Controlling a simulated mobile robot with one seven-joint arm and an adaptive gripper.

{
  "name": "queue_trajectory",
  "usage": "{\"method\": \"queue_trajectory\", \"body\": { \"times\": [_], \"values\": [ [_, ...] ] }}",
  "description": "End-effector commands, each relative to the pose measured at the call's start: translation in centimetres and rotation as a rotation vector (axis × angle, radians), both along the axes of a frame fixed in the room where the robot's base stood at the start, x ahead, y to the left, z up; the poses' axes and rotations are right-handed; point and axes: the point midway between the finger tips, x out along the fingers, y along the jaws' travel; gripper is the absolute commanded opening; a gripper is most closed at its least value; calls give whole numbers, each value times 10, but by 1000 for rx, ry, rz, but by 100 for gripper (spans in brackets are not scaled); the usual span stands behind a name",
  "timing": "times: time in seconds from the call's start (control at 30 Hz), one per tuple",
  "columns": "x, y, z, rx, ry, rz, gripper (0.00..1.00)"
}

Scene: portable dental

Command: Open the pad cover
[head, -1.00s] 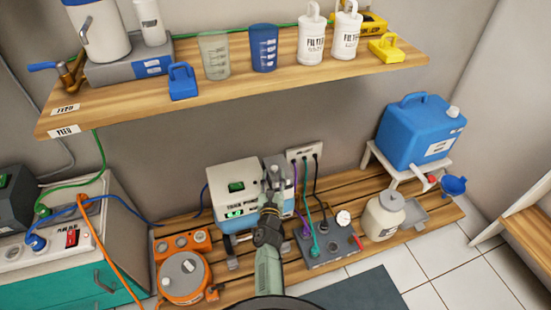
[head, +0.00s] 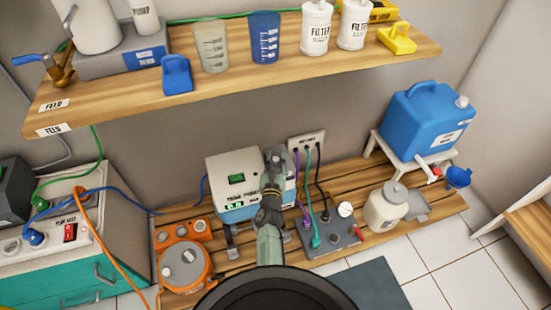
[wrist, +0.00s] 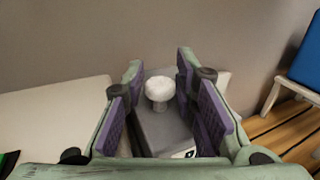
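In the wrist view, a grey block or cover (wrist: 160,130) with a round white knob (wrist: 159,88) on top stands between my fingers. No label reading pad cover is legible, so I cannot be sure that this is it. My gripper (wrist: 162,100) is open, with purple finger pads on both sides of the knob and a visible gap to it. In the head view, my gripper (head: 275,158) is over the right part of the white and blue machine (head: 230,165) and hides the grey part there.
A wall socket (head: 306,141) with cables is just right of the machine. A grey control box (head: 328,233) and an orange unit (head: 184,262) stand on the slatted bench. The wooden shelf (head: 330,72) hangs above. A blue jerrycan (head: 425,120) is at the right.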

Motion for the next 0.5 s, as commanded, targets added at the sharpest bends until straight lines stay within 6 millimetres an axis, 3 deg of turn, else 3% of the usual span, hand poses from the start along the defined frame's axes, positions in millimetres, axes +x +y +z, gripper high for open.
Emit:
{"method": "queue_trajectory", "body": {
  "times": [0.33, 0.5],
  "values": [
    [0, 0, 0, 0, 0, 0, 1],
    [0, 0, 0, 0, -1, 0, 0]
  ]
}}
